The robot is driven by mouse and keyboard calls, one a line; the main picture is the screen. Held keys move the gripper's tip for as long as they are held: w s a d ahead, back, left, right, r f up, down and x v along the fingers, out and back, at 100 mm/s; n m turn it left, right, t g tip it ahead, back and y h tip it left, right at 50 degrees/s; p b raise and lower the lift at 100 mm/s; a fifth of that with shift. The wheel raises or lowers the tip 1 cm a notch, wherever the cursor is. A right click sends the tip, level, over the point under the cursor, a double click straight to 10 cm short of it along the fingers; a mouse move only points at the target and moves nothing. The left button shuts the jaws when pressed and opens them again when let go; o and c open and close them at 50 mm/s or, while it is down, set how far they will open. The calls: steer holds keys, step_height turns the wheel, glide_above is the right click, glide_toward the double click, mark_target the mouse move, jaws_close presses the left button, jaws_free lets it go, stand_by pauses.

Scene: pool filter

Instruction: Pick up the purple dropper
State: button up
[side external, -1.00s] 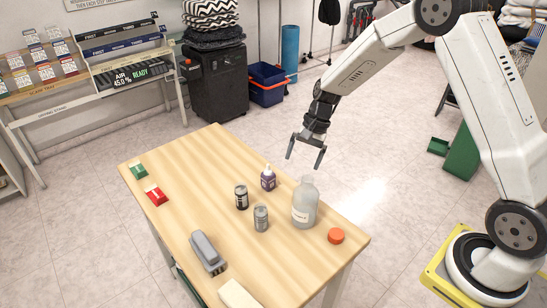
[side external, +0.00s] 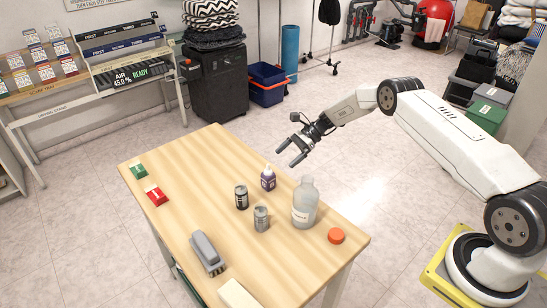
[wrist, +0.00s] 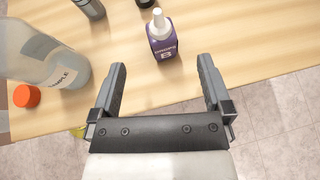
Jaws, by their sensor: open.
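The purple dropper (side external: 268,180) is a small purple bottle with a white tip and a "B" label. It stands upright on the wooden table (side external: 190,185) near its far right edge. In the wrist view the dropper (wrist: 163,38) is beyond my fingertips, roughly centred between them. My gripper (side external: 284,158) is open and empty, above and just right of the dropper in the side view. Its two fingers (wrist: 162,75) show apart in the wrist view. Nothing touches the dropper.
A large clear sample bottle (side external: 305,205) stands close to the dropper, with an orange cap (side external: 336,236) beside it. Two small cans, one dark (side external: 241,197) and one grey (side external: 261,218), stand nearby. A grey stapler-like object (side external: 207,252) lies further forward. The table's left middle is clear.

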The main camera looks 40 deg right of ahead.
mark_target(271, 171)
steer(key=shift+d+f, duration=0.15)
steer(key=shift+w, duration=0.1)
steer(key=shift+x, duration=1.35)
steer(key=shift+x, duration=2.6)
jaws_close()
